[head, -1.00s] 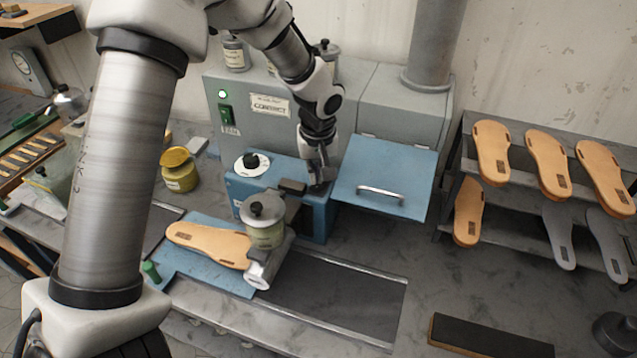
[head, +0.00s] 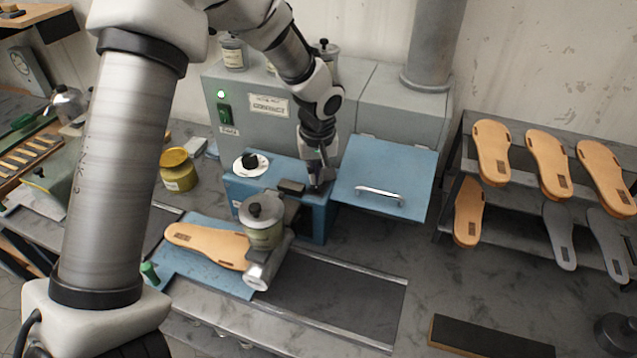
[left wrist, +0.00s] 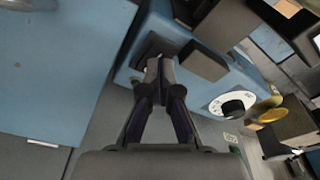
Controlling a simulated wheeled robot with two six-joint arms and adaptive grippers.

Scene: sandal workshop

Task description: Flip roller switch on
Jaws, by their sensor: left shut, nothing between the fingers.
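The blue roller machine (head: 319,222) stands against the grey cabinet, with a white dial and black knob (head: 251,164) on top. My left gripper (head: 316,184) points down at the right end of its top and is shut and empty. In the left wrist view the shut fingertips (left wrist: 160,62) are close to a small dark fitting (left wrist: 151,46) on the blue housing, which may be the roller switch. Its position is hidden, and I cannot tell whether the fingers touch it. A black block (left wrist: 203,61) sits beside it. My right gripper is out of view.
The grey cabinet has a lit green lamp (head: 221,94) and a green switch (head: 225,114). A blue flap with a handle (head: 380,192) juts out right of my gripper.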

